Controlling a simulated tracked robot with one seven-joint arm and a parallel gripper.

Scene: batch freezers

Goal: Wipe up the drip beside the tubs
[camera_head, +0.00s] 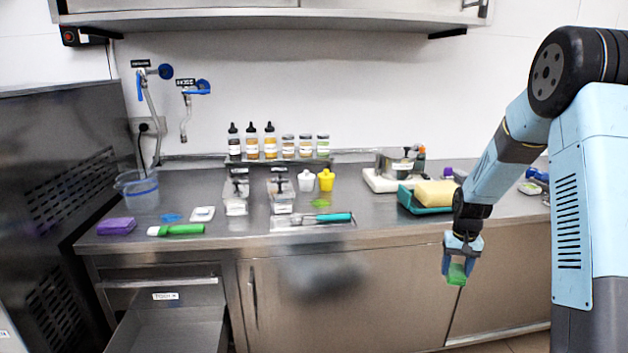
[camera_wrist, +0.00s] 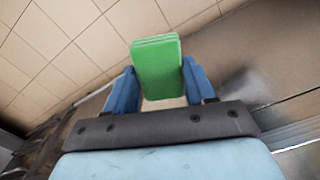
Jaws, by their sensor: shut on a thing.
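My gripper (camera_head: 459,268) is in front of the counter's front edge, below the worktop level and in front of the cabinet doors. It is shut on a green cloth or pad (camera_head: 457,274), which also shows between the blue fingers in the wrist view (camera_wrist: 157,66). A small green drip (camera_head: 320,203) lies on the steel worktop, just in front of a white tub (camera_head: 306,181) and a yellow tub (camera_head: 326,180). A blue patch (camera_head: 172,217) lies farther left on the worktop. My gripper is well to the right of the green drip and apart from it.
A tray with a teal-handled tool (camera_head: 325,218) lies in front of the green drip. A teal tray (camera_head: 404,200) with a yellow sponge (camera_head: 436,192) stands right of it. A purple sponge (camera_head: 116,226) and a green-handled tool (camera_head: 177,230) lie at left. The lower-left drawer (camera_head: 168,296) is open.

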